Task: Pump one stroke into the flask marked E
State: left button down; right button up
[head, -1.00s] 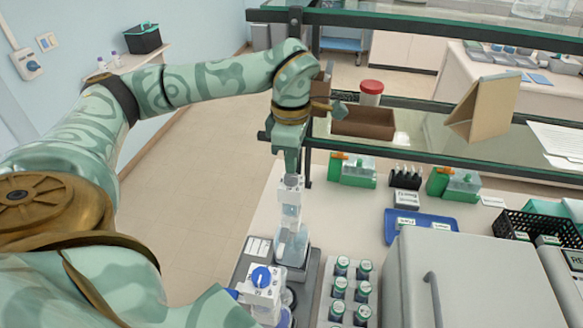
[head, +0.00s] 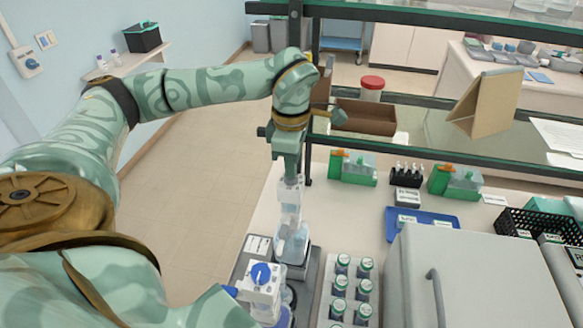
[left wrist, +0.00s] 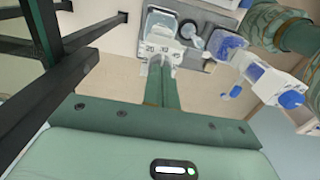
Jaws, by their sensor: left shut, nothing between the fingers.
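A bottle-top dispenser with a clear body and white top (head: 290,192) stands on a clear flask (head: 291,243) holding pale blue liquid, at the bench's left end. My left gripper (head: 289,177) is shut, pointing down with its tips at the dispenser's top; whether they touch is hard to tell. In the left wrist view the shut fingers (left wrist: 160,68) end over the white dispenser head (left wrist: 160,48). A second dispenser with a blue knob (head: 262,274) stands nearer, partly hidden by my arm. I cannot read an E on either flask. My right gripper is out of view.
A rack of green-labelled vials (head: 340,286) stands right of the flasks. A large grey box with a handle (head: 480,270) fills the bench further right. A dark shelf post (head: 310,120) rises close beside my left gripper. A blue tray (head: 422,232) lies behind.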

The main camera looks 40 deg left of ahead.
pick_arm(q)
jog(key=shift+f+b, duration=0.35)
jog(key=shift+f, duration=0.55)
jog(key=shift+r, duration=0.1)
jog(key=shift+s+p, duration=0.1)
jog(key=shift+p, duration=0.2)
dwell(0.4)
jog(key=shift+r+p, duration=2.05)
jog(key=shift+p, duration=0.25)
notch_tip(320, 180, up, 5)
jog(key=p, duration=0.5)
